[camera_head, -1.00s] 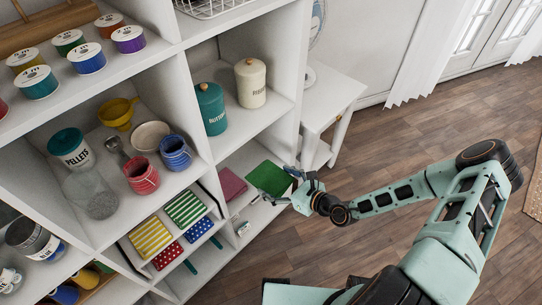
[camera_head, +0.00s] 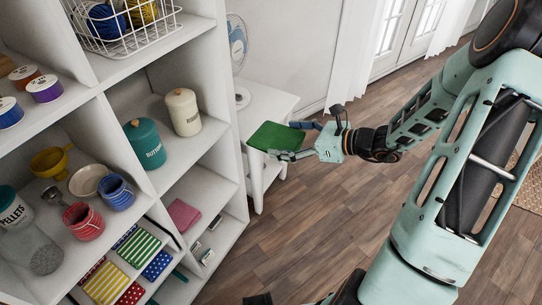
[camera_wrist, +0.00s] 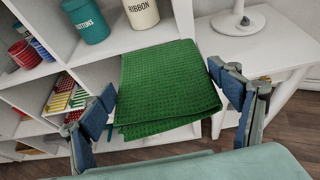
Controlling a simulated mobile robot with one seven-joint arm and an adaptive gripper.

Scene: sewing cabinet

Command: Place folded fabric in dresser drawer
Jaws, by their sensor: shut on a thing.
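The folded fabric (camera_head: 276,137) is green, with a grid-like texture in the wrist view (camera_wrist: 168,80). My gripper (camera_head: 300,142) is shut on its near edge and holds it in the air, clear of the shelves. In the wrist view the blue finger pads of my gripper (camera_wrist: 165,112) show on either side of the fabric. In the head view the fabric covers part of a small white side table (camera_head: 262,101). No open drawer shows in these frames.
White shelves (camera_head: 222,163) stand at left, holding a teal canister (camera_head: 145,145), a cream canister (camera_head: 183,112), a pink folded fabric (camera_head: 183,215) and patterned fabrics (camera_head: 138,247). A fan (camera_head: 237,45) stands on the side table. The wooden floor (camera_head: 300,215) is open at right.

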